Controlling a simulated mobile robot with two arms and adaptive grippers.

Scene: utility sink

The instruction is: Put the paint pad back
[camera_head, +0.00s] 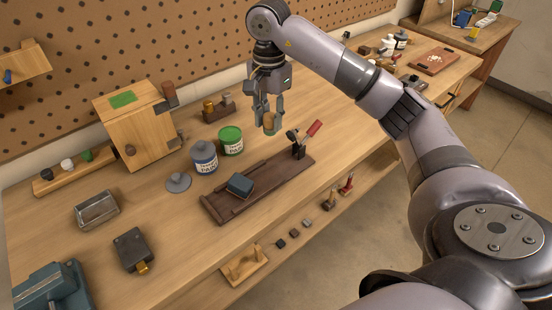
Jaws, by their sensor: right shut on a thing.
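My right gripper (268,112) points down over the table's back half and is shut on a small tan, rounded piece, which looks like the paint pad (269,125). The piece seems to hang above the table, behind the dark wooden tray. Its lower side is hard to make out. A small wooden holder (218,113) with brown and gold upright pieces stands to the left of the gripper. A green paint can (231,141) and a blue paint can (204,158) stand to the left and nearer. My left gripper is not in view.
A grey lid (178,182), a wooden box (136,123) with a green top patch and a metal tin (96,210) stand left. The pegboard (180,45) bounds the back.

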